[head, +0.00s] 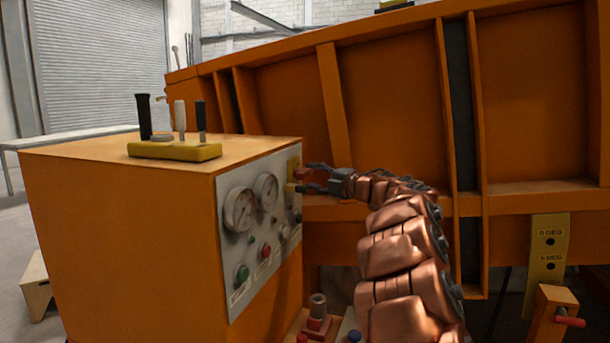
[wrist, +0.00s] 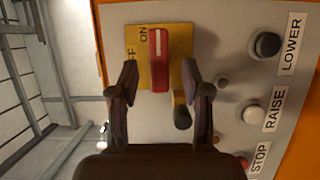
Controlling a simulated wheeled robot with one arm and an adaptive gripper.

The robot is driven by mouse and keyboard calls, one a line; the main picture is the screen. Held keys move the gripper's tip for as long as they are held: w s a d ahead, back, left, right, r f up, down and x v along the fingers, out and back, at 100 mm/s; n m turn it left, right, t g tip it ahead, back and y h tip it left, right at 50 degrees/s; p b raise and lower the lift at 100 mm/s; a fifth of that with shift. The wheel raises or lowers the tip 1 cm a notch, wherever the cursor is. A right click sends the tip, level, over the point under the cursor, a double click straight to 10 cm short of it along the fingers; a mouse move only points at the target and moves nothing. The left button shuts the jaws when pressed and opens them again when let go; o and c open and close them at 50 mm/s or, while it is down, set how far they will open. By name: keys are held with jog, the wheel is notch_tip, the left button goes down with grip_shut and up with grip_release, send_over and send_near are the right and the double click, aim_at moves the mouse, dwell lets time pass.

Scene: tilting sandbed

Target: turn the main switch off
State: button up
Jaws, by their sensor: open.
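The main switch is a red handle (wrist: 159,60) on a yellow plate (wrist: 135,42) on the grey panel. "ON" shows beside the handle's upper end in the wrist view; the other label is partly hidden by a finger. My gripper (wrist: 160,76) is open, with one finger on each side of the handle; gaps show, and I see no contact. In the head view my gripper (head: 300,177) reaches the panel's far upper edge, where the yellow plate (head: 293,164) shows small.
LOWER (wrist: 266,45), RAISE (wrist: 252,114) and STOP (wrist: 242,162) buttons line the panel near the switch. A dark-tipped yellow part (wrist: 182,115) sits by the right finger. The orange cabinet (head: 120,220) carries levers (head: 178,120) on top. The orange sandbed wall (head: 390,90) stands behind my arm.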

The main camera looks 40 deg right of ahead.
aim_at(308, 175)
jog(key=shift+x, duration=1.9)
grip_shut()
